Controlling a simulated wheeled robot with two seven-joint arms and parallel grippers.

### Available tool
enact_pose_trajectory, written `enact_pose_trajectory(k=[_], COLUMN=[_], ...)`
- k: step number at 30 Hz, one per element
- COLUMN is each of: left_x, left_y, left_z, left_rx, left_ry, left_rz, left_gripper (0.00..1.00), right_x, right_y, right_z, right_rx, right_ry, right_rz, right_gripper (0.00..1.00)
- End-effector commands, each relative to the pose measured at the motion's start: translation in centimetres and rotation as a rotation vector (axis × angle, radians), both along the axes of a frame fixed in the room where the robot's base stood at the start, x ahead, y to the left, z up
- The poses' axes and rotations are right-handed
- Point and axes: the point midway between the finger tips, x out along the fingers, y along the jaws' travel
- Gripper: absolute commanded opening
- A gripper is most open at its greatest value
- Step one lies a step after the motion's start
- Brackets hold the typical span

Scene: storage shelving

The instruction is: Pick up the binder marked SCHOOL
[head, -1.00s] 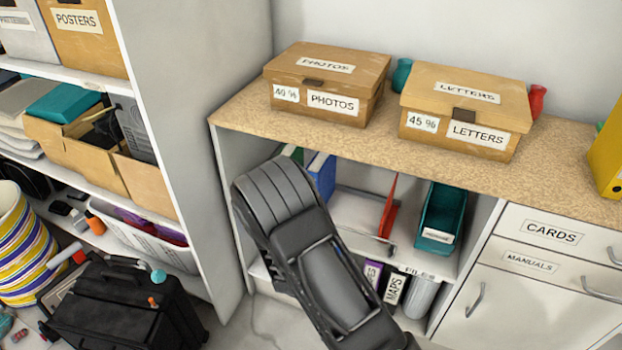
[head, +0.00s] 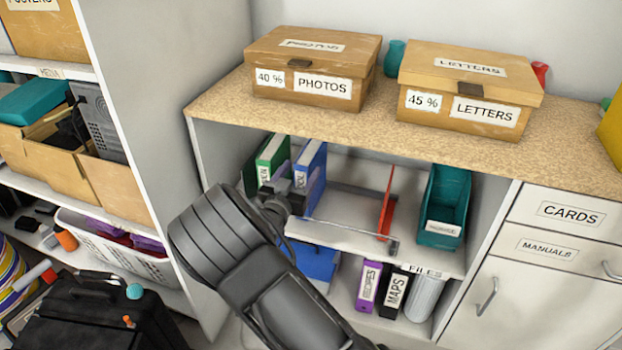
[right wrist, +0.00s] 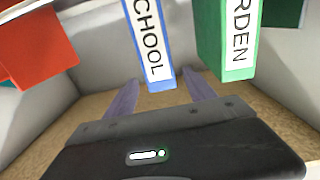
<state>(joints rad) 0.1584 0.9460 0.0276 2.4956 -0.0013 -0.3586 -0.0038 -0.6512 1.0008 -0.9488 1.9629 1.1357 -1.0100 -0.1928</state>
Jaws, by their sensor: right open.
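The blue binder marked SCHOOL (head: 312,158) stands upright on the upper shelf inside the low cabinet. Its spine label reads clearly in the right wrist view (right wrist: 147,40). My right gripper (head: 300,174) is open in front of it, with one finger on each side of its spine. In the right wrist view the two fingertips (right wrist: 161,82) flank the spine's near end; contact cannot be told. In the head view the gripper and arm cover the spine's lower part. My left gripper is out of view.
A green binder (head: 271,157) stands close beside the blue one, its label reading RDEN in the wrist view (right wrist: 225,40). A red divider (head: 386,205) and a teal holder (head: 443,207) stand to the right. The countertop (head: 225,105) overhangs the shelf.

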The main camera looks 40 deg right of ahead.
Motion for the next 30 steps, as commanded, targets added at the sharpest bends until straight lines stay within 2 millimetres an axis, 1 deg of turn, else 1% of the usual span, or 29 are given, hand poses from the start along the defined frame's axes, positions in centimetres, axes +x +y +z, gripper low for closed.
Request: enact_pose_trajectory(k=[3, 6, 17, 20, 27, 30], left_x=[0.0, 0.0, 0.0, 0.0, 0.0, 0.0], left_y=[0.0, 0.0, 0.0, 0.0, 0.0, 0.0], left_z=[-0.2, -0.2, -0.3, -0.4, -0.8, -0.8], left_rx=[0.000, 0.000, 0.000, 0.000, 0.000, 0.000], left_ry=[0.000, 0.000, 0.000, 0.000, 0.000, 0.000], left_rz=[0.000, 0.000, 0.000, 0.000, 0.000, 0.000], left_gripper=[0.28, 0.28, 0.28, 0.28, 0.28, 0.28], right_x=[0.7, 1.2, 1.4, 2.0, 3.9, 4.3], right_y=[-1.1, -1.8, -2.1, -3.0, -5.7, -6.1], right_z=[-0.1, 0.0, 0.0, 0.0, 0.1, 0.1], right_rx=[-0.001, -0.001, 0.000, -0.001, -0.001, -0.001], right_ry=[-0.001, -0.001, 0.000, 0.000, 0.001, 0.000], right_rz=[-0.002, -0.002, -0.001, -0.002, -0.002, -0.001], right_gripper=[0.64, 0.64, 0.64, 0.64, 0.64, 0.64])
